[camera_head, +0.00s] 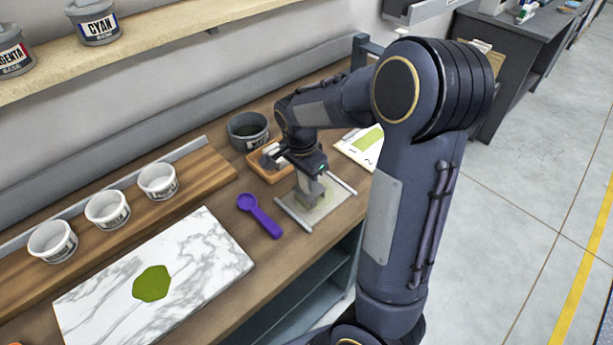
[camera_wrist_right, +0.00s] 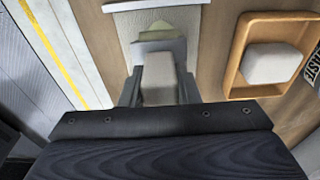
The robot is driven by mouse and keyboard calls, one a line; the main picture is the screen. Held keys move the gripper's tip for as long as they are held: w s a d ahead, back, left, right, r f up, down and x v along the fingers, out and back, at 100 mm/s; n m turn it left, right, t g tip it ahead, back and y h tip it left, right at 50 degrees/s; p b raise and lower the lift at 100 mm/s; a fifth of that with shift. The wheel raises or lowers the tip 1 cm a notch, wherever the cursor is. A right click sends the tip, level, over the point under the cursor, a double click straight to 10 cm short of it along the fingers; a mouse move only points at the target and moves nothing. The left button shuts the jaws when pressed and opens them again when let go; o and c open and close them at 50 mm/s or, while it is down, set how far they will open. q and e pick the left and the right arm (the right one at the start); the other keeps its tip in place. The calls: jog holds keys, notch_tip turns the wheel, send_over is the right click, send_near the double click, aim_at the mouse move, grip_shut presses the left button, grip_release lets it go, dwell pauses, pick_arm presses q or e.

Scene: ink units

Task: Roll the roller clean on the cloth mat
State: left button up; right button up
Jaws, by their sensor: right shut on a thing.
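The cloth mat (camera_head: 327,207) lies on the bench with a pale bar along two opposite edges; it also shows at the top of the wrist view (camera_wrist_right: 128,28). My right gripper (camera_head: 311,190) is over the mat, shut on a pale block-like handle (camera_wrist_right: 158,82), which I take as the roller's. A grey part (camera_wrist_right: 172,46) sits beyond the handle. A pale green mark (camera_wrist_right: 170,26) shows on the mat just past it. The gripper hides most of the roller in the head view, and I cannot tell whether it touches the mat. My left gripper is not in view.
A wooden tray (camera_wrist_right: 238,70) with a pale block is close beside the mat. A purple scoop (camera_head: 262,217) lies left of it. A dark pot (camera_head: 248,130), green-marked card (camera_head: 363,147), several white tubs and a marble slab (camera_head: 205,235) with green ink stand around.

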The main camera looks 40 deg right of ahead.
jog(key=shift+f, duration=0.3)
jog(key=shift+r, duration=0.1)
